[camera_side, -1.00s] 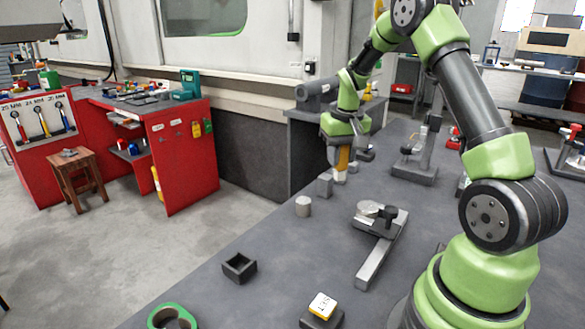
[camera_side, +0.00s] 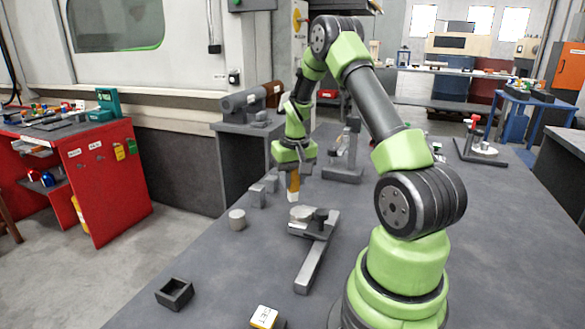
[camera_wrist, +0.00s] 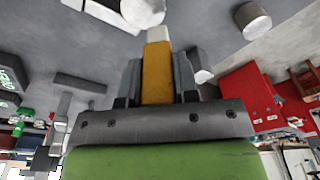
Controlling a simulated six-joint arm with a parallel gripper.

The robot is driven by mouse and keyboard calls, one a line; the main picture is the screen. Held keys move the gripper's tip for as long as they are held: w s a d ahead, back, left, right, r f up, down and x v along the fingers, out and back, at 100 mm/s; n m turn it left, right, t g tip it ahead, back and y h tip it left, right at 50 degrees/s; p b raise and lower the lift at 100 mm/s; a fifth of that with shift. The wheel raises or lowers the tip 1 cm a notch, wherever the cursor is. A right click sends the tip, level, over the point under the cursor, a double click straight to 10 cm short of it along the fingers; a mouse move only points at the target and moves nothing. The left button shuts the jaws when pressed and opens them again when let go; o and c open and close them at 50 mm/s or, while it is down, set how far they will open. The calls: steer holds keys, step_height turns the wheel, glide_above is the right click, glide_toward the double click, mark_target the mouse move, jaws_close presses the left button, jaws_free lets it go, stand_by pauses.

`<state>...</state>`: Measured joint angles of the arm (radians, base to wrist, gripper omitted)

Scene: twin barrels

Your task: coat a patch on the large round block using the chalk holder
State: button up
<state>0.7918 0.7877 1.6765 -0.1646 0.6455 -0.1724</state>
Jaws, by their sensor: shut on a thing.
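The chalk holder (camera_side: 293,185) is an ochre stick with a white tip, held tip down. My gripper (camera_side: 292,170) is shut on it. It also shows in the wrist view (camera_wrist: 157,75), between my two fingers. A pale round block (camera_side: 301,212) sits in a grey clamp fixture (camera_side: 318,255); its top is in the wrist view (camera_wrist: 143,11). The white tip is above and just behind this block in the side view, seemingly apart from it. A second pale round block (camera_side: 237,220) stands free to the left. The clamped block looks the wider one.
A grey stand (camera_side: 342,172) is behind. The table's right side is mostly clear.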

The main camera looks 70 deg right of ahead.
step_height(320, 180, down, 3)
steer(key=shift+r, duration=0.1)
steer(key=shift+s, duration=1.9)
steer(key=shift+w, duration=2)
steer(key=shift+s+r, duration=0.1)
steer(key=shift+r, duration=3.85)
steer(key=w+a+r+n+y, duration=0.1)
steer(key=a+n, duration=0.8)
steer(key=a, duration=1.7)
steer(key=shift+w+r, duration=0.3)
steer(key=shift+r, duration=0.3)
